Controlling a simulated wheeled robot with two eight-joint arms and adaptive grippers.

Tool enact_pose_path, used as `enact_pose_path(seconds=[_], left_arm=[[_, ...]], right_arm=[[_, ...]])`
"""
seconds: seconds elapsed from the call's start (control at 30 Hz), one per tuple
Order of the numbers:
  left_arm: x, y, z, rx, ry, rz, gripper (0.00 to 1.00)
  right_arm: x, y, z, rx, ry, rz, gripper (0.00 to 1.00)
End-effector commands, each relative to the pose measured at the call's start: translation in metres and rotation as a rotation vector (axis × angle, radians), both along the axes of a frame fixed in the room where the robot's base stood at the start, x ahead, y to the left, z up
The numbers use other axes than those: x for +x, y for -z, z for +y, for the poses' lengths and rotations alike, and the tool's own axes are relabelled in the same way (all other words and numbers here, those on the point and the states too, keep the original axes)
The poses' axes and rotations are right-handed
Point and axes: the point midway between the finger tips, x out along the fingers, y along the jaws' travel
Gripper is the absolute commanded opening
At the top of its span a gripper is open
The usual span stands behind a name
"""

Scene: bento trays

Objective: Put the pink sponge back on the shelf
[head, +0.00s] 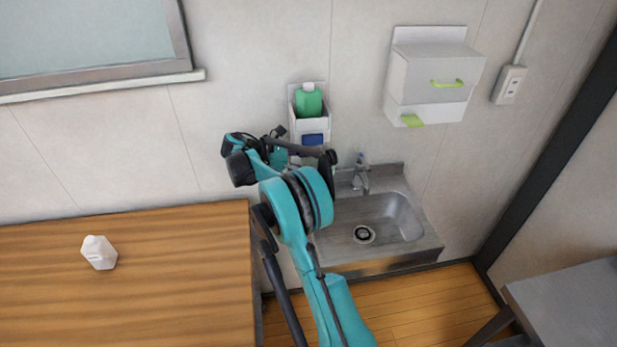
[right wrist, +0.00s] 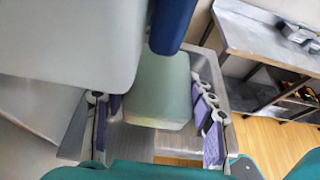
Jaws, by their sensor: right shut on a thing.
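A sponge-like block (right wrist: 158,92) with a pale green face lies between the purple-padded fingers of my right gripper (right wrist: 160,108). The gripper is shut on it; no pink shows on the visible face. In the head view my right gripper (head: 290,146) is at the wall, beside and just below the small white shelf (head: 294,114). The shelf holds a green bottle (head: 308,103), and a blue thing (head: 313,139) sits at its lower front. In the right wrist view the blue thing (right wrist: 172,22) is close to the block. My left gripper is not in view.
A metal sink (head: 398,216) with a tap (head: 361,172) stands below and right of the shelf. A white dispenser (head: 433,75) hangs to the right.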

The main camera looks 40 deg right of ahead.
Motion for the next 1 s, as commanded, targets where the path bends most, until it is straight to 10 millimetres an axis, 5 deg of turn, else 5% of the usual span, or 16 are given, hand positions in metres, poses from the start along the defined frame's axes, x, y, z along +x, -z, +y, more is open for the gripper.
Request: enact_pose_path(seconds=[0.27, 0.6, 0.97, 1.0], left_arm=[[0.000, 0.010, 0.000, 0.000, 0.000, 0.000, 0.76], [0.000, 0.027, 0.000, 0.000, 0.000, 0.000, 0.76], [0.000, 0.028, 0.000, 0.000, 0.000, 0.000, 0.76], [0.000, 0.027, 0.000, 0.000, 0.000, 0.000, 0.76]], right_arm=[[0.036, 0.022, -0.004, 0.000, -0.001, 0.000, 0.43], [0.037, 0.062, -0.005, 0.000, -0.002, 0.000, 0.43], [0.036, 0.065, -0.005, 0.000, -0.002, 0.000, 0.43], [0.036, 0.065, -0.005, 0.000, -0.002, 0.000, 0.63]])
